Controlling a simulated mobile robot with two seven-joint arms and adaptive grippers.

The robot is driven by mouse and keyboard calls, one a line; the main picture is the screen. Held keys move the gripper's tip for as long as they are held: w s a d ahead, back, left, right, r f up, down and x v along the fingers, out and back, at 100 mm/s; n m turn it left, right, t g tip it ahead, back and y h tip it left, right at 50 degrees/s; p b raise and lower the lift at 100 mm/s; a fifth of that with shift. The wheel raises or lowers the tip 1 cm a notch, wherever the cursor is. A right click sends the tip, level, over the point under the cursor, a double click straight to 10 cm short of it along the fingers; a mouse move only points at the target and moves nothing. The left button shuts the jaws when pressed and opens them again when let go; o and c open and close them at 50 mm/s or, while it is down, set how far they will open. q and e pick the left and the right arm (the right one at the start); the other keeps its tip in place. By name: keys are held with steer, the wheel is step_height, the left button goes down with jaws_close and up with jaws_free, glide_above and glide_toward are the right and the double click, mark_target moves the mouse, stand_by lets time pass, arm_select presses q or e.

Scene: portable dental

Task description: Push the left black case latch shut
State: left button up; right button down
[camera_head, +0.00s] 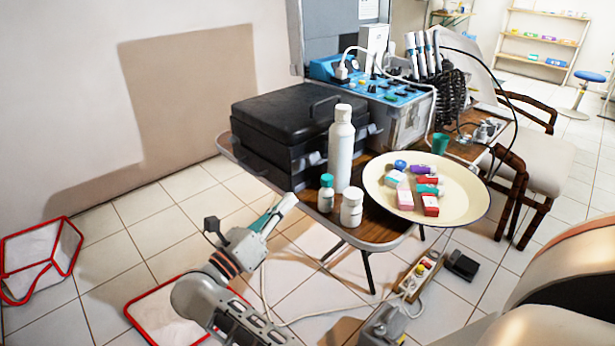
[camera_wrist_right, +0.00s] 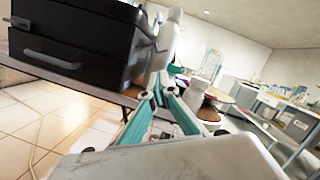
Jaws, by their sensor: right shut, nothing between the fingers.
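The black case (camera_head: 280,125) sits closed on the small wooden table. Its front face carries small latch parts; the left one (camera_head: 308,160) is dark and low in contrast, so I cannot tell its position. The case also fills the upper left of the wrist view (camera_wrist_right: 75,40), with a grey handle on its side. My right gripper (camera_head: 288,203) is shut and empty, in front of and below the case's front left, apart from the case in the head view. Its teal fingers (camera_wrist_right: 160,88) point toward the case's corner in the wrist view. My left gripper is not in view.
A tall white bottle (camera_head: 341,150), a teal-capped bottle (camera_head: 326,195) and a white jar (camera_head: 351,210) stand close to the case front. A cream tray (camera_head: 460,205) with small boxes is to the right. A blue-topped unit (camera_head: 385,90) stands behind.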

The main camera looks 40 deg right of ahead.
mark_target(313, 159)
steer(key=shift+r, duration=0.1)
steer(key=x, duration=1)
stand_by(0.4)
